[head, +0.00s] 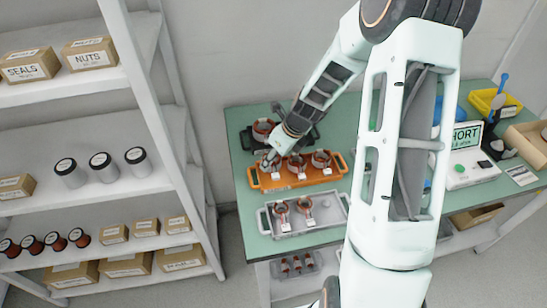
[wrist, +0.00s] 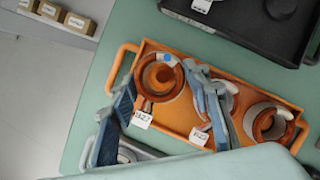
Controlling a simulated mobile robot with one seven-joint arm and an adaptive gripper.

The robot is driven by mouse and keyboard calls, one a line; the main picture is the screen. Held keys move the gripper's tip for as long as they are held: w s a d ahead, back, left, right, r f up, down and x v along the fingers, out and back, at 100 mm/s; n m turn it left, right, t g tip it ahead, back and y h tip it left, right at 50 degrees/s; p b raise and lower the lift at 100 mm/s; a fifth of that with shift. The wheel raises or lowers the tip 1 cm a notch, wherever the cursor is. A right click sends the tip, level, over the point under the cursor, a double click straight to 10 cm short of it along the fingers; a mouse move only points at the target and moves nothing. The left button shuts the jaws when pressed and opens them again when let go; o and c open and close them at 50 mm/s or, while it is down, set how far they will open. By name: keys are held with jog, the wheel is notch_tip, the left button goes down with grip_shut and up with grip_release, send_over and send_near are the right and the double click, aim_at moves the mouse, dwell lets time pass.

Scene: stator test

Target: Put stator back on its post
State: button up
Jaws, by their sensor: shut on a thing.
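My gripper (wrist: 160,105) is shut on a copper-coloured stator (wrist: 150,76), a ring with a white tag, at the left end of the orange tray (wrist: 180,124). One finger is on each side of it. In the head view my gripper (head: 270,162) is low over the left end of the orange tray (head: 297,181). Two more stators are in this tray: a middle one (head: 297,162), partly behind a finger in the wrist view, and a right one (head: 321,159). I cannot tell whether the held stator touches the tray, and no post shows clearly under it.
A grey tray (head: 325,222) with two stators stands in front of the orange tray. A black tray (wrist: 235,38) with a stator lies behind it. A tester with a screen (head: 466,137) and a yellow bin (head: 482,100) are at the right. Shelves (head: 100,110) stand at the left.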

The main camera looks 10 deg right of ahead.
jog(key=shift+f+b, duration=0.45)
jog(key=shift+f, duration=0.25)
jog(key=shift+f, duration=0.35)
jog(key=o, duration=1.3)
jog(key=shift+r+p, duration=1.85)
jog(key=shift+r, duration=0.7)
jog(key=shift+o, duration=0.7)
